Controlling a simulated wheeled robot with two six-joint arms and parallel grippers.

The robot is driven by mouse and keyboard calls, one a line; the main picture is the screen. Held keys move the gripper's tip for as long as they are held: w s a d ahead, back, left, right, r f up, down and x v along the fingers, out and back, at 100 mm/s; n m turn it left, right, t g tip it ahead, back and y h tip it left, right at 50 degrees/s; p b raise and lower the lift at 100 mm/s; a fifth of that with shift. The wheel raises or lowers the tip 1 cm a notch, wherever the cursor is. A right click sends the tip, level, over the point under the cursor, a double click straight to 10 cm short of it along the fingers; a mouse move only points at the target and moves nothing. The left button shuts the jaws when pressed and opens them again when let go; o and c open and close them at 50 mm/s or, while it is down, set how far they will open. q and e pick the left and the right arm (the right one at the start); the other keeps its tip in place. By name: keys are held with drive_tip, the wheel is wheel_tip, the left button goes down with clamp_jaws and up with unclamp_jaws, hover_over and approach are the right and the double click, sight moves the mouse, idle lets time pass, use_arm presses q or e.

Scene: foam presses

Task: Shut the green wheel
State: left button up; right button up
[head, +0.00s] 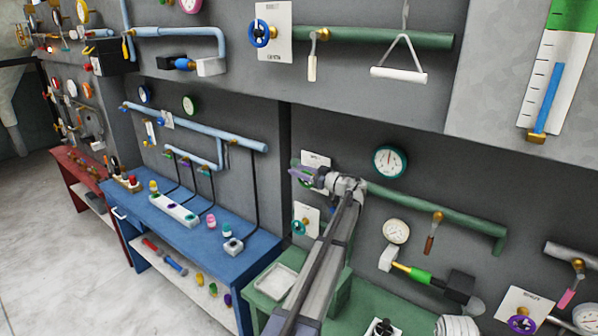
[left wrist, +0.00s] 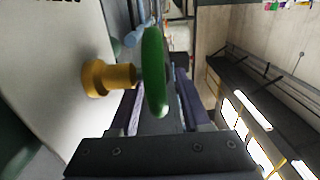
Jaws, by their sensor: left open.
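The green wheel (left wrist: 155,72) is seen nearly edge-on in the left wrist view, on a brass stem (left wrist: 105,78) that comes out of a pale plate (left wrist: 45,75). My left gripper (left wrist: 160,88) is open, with its two purple-grey fingers on either side of the wheel in that view. I cannot tell whether they touch it. In the head view my left gripper (head: 302,172) is at the wall in front of a white plate (head: 317,158), at the left end of a green pipe (head: 440,215). It hides the wheel there. My right gripper is not in view.
A teal wheel (head: 299,227) on another plate is just below my gripper. A teal-rimmed gauge (head: 390,161) hangs to the right. A green bench (head: 360,292) with a tray (head: 275,281) is below, and a blue bench (head: 180,230) stands to the left.

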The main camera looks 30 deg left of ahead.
use_arm(q)
drive_tip(key=shift+a, duration=0.2)
clamp_jaws()
idle(0.3)
